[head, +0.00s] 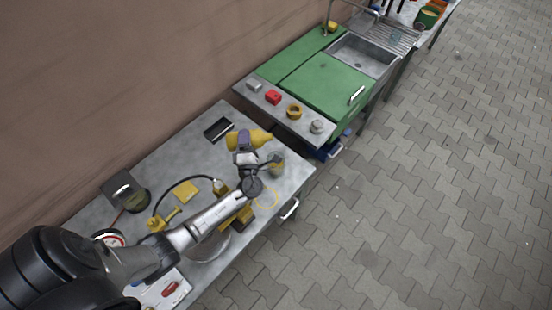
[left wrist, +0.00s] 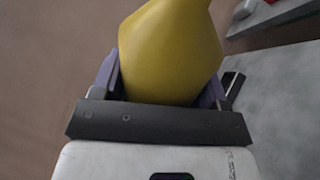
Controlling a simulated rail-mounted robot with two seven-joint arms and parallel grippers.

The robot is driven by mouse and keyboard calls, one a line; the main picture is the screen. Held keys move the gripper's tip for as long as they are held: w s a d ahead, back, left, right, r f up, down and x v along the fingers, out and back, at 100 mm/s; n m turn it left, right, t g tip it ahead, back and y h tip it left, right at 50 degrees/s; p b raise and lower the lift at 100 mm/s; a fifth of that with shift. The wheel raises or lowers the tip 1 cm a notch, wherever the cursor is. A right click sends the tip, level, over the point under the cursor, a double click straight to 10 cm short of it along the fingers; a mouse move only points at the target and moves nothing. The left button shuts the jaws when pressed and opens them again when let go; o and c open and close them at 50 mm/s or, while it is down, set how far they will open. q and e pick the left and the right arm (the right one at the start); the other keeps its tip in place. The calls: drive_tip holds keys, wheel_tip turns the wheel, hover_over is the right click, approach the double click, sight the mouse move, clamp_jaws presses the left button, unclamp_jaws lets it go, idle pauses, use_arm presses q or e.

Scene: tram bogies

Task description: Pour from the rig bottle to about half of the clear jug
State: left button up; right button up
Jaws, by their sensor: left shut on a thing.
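The yellow rig bottle (head: 261,137) is held by my left gripper (head: 244,140), whose purple fingers are shut around its body. The bottle is tilted far over, nearly on its side, with its narrower end to the right in the head view. In the left wrist view the bottle (left wrist: 170,52) fills the space between the fingers (left wrist: 165,90); its mouth is out of frame. The clear jug (head: 277,164) stands on the grey bench, just below and right of the bottle in the head view. Its fill level is too small to tell. My right gripper is not in view.
The grey bench (head: 178,156) also bears a black tray (head: 218,129), a yellow block (head: 186,191), a black hose and a pressure gauge (head: 108,238). Beyond it stands a green-topped sink unit (head: 325,95) with small items on its near edge. The paved floor at right is clear.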

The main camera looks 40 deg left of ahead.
use_arm(q)
drive_tip(key=shift+m+p, duration=0.3)
idle(0.5)
drive_tip(key=shift+w+m+p, duration=0.1)
drive_tip(key=shift+m+p, duration=0.2)
drive_tip(key=shift+m, duration=0.1)
idle(0.4)
drive_tip(key=shift+m+t+p, duration=0.3)
idle(0.5)
drive_tip(key=shift+m, duration=0.3)
idle(0.6)
drive_tip(key=shift+h+p, duration=0.35)
drive_tip(key=shift+h, duration=0.05)
